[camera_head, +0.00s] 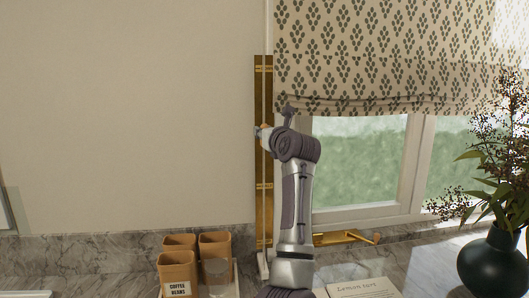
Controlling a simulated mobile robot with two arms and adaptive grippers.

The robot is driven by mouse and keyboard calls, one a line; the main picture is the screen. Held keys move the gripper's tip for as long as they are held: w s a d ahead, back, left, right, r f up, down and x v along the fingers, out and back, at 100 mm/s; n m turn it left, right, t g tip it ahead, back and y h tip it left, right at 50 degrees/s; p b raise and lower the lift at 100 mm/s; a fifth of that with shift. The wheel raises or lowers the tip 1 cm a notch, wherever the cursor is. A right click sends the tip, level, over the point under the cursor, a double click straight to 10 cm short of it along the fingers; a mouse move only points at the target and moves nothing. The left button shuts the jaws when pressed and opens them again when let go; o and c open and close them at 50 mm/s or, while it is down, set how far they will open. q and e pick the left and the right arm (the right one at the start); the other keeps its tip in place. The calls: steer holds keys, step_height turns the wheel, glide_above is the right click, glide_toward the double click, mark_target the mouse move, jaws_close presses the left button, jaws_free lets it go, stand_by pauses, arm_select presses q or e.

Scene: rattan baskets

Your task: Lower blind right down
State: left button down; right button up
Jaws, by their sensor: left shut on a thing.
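The blind (365,55), cream cloth with a dark leaf pattern, hangs over the upper part of the window at the right. Its folded lower edge is above the sill, and glass shows below it. A thin pale cord (265,215) hangs straight down beside the blind's left edge, with a pale end piece near the counter. My left gripper (263,134) is shut on the cord, below the level of the blind's lower edge. My own wrist partly hides its fingers. My right gripper is not in view.
Tan canisters (178,271) and a clear glass (216,272) stand on a tray left of my arm. A recipe card (362,288) lies to its right. A dark vase (494,265) with a plant stands at the far right.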

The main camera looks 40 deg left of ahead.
arm_select(q)
step_height(320, 180, up, 20)
steer(key=p, duration=0.7)
steer(key=shift+f, duration=0.25)
steer(key=shift+s, duration=0.1)
steer(key=c, duration=1.1)
jaws_free()
steer(key=shift+c, duration=0.2)
steer(key=shift+o, duration=1.1)
steer(key=shift+f, duration=0.15)
